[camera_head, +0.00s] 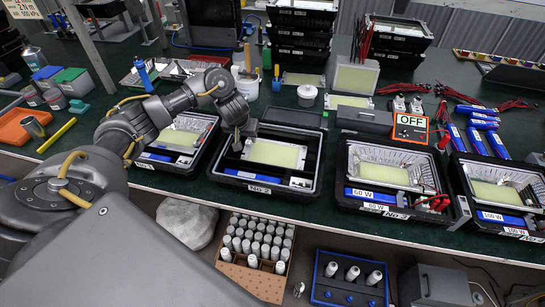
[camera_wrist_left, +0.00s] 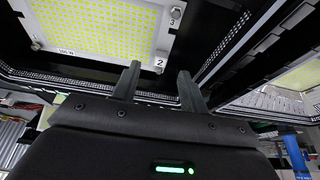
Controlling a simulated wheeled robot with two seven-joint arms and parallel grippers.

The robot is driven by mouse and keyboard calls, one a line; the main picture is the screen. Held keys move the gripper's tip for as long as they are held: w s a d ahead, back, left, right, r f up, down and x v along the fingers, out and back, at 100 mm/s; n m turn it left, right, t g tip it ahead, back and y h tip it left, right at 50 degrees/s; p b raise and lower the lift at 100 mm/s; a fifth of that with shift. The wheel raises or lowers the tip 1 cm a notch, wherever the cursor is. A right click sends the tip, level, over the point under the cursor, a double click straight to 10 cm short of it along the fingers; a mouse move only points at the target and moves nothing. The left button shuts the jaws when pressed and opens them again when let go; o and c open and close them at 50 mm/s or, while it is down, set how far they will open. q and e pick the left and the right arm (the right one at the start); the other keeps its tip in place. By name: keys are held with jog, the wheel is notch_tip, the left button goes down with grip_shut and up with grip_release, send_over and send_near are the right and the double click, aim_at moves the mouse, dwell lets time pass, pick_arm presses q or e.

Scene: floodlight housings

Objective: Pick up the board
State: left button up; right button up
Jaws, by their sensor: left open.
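A pale yellow LED board (camera_head: 274,154) lies in the open black housing marked No 2 (camera_head: 262,189) on the bench. In the left wrist view the board (camera_wrist_left: 98,28) fills the upper left, with numbered corners and a wattage label on its edge. My left gripper (camera_head: 240,147) is at the left end of this board, over the housing. In the left wrist view its two fingers (camera_wrist_left: 158,85) are apart with nothing between them, close to the board's edge. I cannot tell whether a finger touches the board. My right gripper is not in view.
Other open housings stand left (camera_head: 180,143) and right (camera_head: 392,176), each with a board inside. A multimeter (camera_head: 411,128) reading OFF and blue packs (camera_head: 478,138) lie behind right. Stacked black housings (camera_head: 300,28) stand at the back. A crate of white cylinders (camera_head: 258,243) is below the bench.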

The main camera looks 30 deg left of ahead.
aim_at(247, 143)
pick_arm(q)
jog(key=shift+f, duration=0.1)
jog(key=b+x, duration=0.3)
jog(key=x, duration=0.1)
jog(key=shift+a+f, duration=0.15)
jog(key=shift+f, duration=0.1)
jog(key=shift+w+f, duration=0.15)
jog(key=shift+c, duration=0.3)
grip_shut()
